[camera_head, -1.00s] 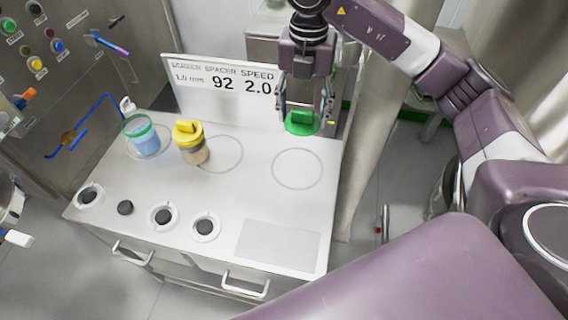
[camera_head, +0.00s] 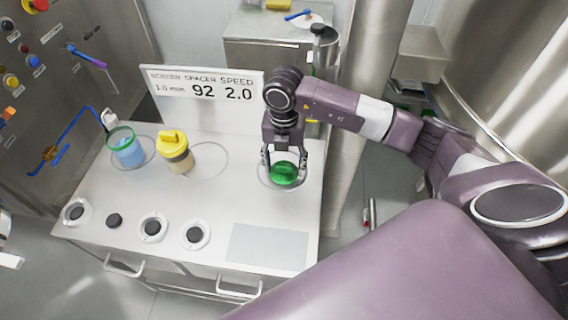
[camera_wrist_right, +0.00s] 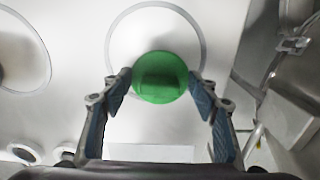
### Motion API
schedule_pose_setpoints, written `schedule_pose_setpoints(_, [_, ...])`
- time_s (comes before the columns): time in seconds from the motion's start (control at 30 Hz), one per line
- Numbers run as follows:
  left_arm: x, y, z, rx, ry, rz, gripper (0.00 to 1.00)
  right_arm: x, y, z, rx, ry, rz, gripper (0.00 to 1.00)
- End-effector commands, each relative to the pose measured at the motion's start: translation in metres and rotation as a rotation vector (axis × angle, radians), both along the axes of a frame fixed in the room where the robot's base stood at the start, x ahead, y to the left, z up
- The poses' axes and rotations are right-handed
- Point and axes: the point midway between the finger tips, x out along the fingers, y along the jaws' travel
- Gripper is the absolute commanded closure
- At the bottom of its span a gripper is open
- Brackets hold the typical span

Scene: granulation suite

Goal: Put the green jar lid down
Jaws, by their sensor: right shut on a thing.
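The green jar lid (camera_head: 285,174) is between the fingers of my right gripper (camera_head: 283,163), over the right-hand circle outline (camera_head: 263,182) on the table. In the right wrist view the lid (camera_wrist_right: 160,78) sits between the two fingertips (camera_wrist_right: 160,82), partly inside the circle outline (camera_wrist_right: 113,40) and near its lower edge. My right gripper is shut on the lid. I cannot tell whether the lid touches the table. The open jar with a green rim and blue contents (camera_head: 126,147) stands at the left on another circle.
A jar with a yellow lid (camera_head: 174,152) stands beside the middle circle (camera_head: 222,160). Several black knobs (camera_head: 153,226) line the front left. A sign (camera_head: 205,97) stands along the back edge. A grey rectangle (camera_head: 268,247) at the front right is clear.

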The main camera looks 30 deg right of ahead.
Motion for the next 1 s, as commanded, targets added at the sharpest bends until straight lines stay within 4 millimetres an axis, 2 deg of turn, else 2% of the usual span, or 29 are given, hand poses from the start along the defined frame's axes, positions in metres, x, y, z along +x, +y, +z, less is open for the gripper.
schedule_pose_setpoints(0.1, [-0.0001,-0.0009,0.0019,-0.001,0.0,0.0,0.6,0.0001,0.0,-0.0068,0.0,-0.001,0.0,0.64])
schedule_pose_setpoints(0.43, [-0.0002,-0.0018,-0.0024,-0.002,0.0,0.0,0.6,0.0003,-0.0001,-0.0111,0.0,-0.001,0.0,0.64])
schedule_pose_setpoints(0.47, [-0.0002,-0.0018,-0.0014,-0.002,0.0,0.0,0.6,0.0003,-0.0001,-0.01,0.0,-0.001,0.0,0.43])
schedule_pose_setpoints(0.6, [-0.0002,-0.0017,-0.0008,-0.002,0.0,0.0,0.6,0.0002,-0.0002,-0.0094,0.0,-0.001,0.0,0.28])
schedule_pose_setpoints(1.0, [-0.0003,-0.0014,0.0,-0.002,0.0,0.001,0.6,0.0012,-0.0001,-0.0032,0.001,-0.004,0.0,0.28])
